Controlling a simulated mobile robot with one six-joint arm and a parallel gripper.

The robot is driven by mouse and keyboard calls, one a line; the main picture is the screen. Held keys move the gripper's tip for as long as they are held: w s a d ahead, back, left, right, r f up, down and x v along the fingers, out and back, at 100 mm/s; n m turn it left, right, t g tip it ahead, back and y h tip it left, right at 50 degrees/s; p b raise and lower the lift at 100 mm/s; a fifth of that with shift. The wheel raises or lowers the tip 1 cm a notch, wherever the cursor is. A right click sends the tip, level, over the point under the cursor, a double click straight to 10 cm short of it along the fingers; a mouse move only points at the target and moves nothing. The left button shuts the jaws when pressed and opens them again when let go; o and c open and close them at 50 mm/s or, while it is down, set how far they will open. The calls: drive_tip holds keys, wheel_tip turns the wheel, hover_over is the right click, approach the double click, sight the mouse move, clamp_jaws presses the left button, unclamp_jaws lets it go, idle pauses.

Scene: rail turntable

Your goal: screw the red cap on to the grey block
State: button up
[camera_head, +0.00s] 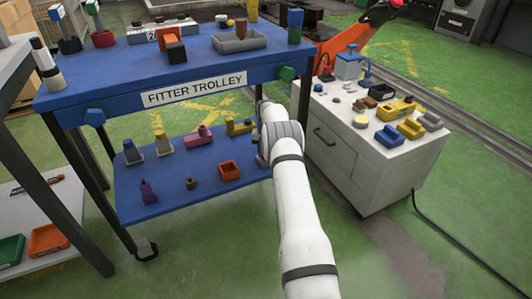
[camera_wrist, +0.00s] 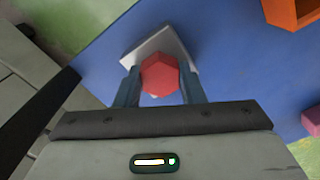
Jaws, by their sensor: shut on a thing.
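In the wrist view my gripper (camera_wrist: 160,82) is shut on the red cap (camera_wrist: 160,75), a six-sided piece held between its two blue-grey fingers. The grey block (camera_wrist: 150,42) shows just beyond the cap, partly covered by it, over the blue lower shelf (camera_wrist: 105,60). The cap overlaps the block in this view; I cannot tell whether they touch or how far the cap is screwed on.
An orange box (camera_head: 229,170) and several small parts stand on the lower shelf. The blue upper deck (camera_head: 120,75) of the trolley lies above it. A white cabinet (camera_head: 370,165) with several parts on top stands close right of my arm.

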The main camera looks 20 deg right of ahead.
drive_tip(key=m, duration=0.4)
drive_tip(key=shift+m, duration=0.3)
drive_tip(key=o, duration=1.2)
drive_tip(key=shift+c, duration=0.2)
drive_tip(key=shift+r, duration=0.15)
